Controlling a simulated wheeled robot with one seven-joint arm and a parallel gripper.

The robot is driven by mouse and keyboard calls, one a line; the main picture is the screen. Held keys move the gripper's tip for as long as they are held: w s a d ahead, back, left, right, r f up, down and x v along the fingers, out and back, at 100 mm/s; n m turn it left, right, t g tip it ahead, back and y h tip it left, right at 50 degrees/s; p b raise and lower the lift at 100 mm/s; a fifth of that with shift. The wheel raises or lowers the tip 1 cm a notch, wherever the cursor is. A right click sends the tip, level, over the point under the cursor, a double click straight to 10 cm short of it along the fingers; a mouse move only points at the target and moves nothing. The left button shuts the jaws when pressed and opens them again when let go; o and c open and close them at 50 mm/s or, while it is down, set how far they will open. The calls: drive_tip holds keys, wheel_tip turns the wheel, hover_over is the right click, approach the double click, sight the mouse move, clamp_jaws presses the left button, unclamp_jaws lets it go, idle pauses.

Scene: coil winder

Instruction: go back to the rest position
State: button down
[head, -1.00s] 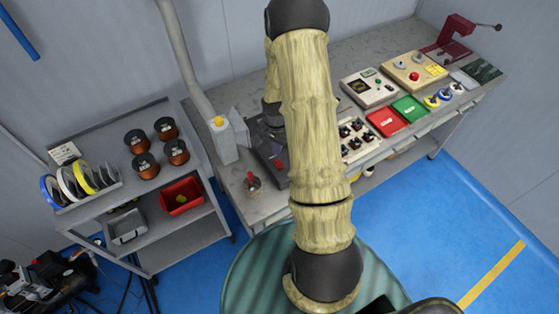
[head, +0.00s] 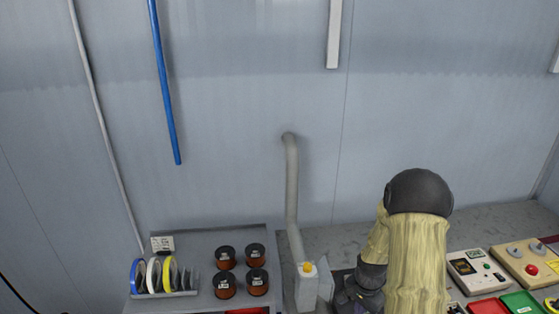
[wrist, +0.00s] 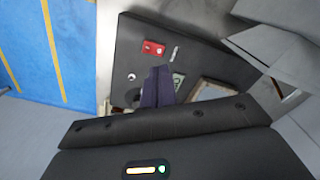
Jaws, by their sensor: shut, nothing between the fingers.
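My gripper (wrist: 157,88) shows in the wrist view as dark purple fingers, pressed together and with nothing between them. It is over a dark machine base (wrist: 125,60) with a red switch plate (wrist: 153,48); I cannot tell how high above it. In the head view my pale, wood-coloured arm rises at the lower right to a black elbow, then folds down behind toward the bench. My fingers are not clear in the head view.
The grey bench (head: 470,222) runs along the wall. A grey post with a yellow button (head: 307,267) stands left of my arm. A shelf holds copper wire spools (head: 225,257) and tape rolls (head: 154,275). Control boxes (head: 476,270) and red and green trays (head: 520,303) are to the right.

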drive_tip(key=s+a+r+n+t, duration=0.1)
drive_tip(key=s+a+r+n, duration=0.4)
drive_tip(key=r, duration=0.4)
drive_tip(key=s+a+r+n+t, duration=0.1)
drive_tip(key=s+a+r+n, duration=0.5)
drive_tip(key=r, duration=0.4)
drive_tip(key=shift+s+a+t, duration=0.3)
drive_tip(key=shift+s+a, duration=0.4)
drive_tip(key=shift+a, duration=0.35)
drive_tip(key=shift+d, duration=0.1)
